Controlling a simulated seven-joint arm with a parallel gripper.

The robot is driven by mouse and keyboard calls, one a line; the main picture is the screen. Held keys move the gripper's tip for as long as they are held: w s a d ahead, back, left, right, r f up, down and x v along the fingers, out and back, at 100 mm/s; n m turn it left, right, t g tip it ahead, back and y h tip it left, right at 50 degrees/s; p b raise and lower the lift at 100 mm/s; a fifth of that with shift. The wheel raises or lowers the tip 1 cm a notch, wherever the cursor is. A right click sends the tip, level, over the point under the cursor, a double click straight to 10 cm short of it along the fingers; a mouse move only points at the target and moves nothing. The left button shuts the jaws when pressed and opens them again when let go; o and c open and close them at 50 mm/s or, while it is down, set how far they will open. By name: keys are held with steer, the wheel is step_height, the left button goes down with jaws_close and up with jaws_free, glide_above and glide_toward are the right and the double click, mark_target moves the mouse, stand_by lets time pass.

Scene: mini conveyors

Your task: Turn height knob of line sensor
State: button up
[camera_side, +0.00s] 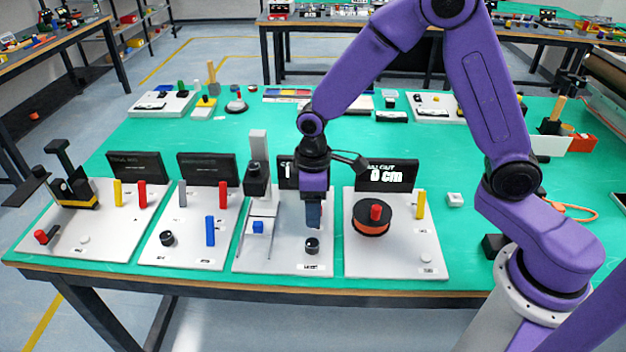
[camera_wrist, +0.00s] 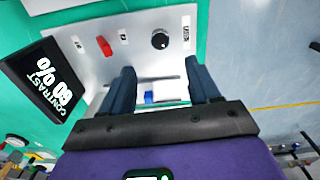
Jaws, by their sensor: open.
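The line sensor looks to be the panel (camera_side: 285,263) under my gripper (camera_side: 313,222). It carries a black round knob (camera_side: 312,246) at its front right, a blue block (camera_side: 258,227) and a black sensor head (camera_side: 257,180) on a grey post. The wrist view shows the knob (camera_wrist: 160,40) beside a small label, with a red part (camera_wrist: 104,46) nearer the display. Its display (camera_wrist: 45,85) reads CONTRAST 60 %. My gripper (camera_wrist: 158,75) is open and empty. In the side view the fingertips are just above and behind the knob; contact cannot be told. My gripper hides part of the display.
A panel (camera_side: 395,255) with an orange spool (camera_side: 372,216) and a 0 cm display stands to the right. Two more panels (camera_side: 180,252) with upright coloured parts stand to the left. The table's front edge is close to the knob.

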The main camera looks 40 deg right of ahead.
step_height(320, 180, up, 6)
steer(key=shift+r, duration=0.2)
stand_by(0.3)
steer(key=s+d+r+n, duration=0.1)
steer(key=s+d, duration=0.4)
steer(key=s, duration=0.7)
steer(key=s+d+r+n, duration=0.2)
steer(key=s+d+r, duration=0.1)
steer(key=s, duration=1)
steer(key=shift+d+r, duration=0.4)
steer(key=shift+d, duration=0.5)
steer(key=shift+w, duration=0.15)
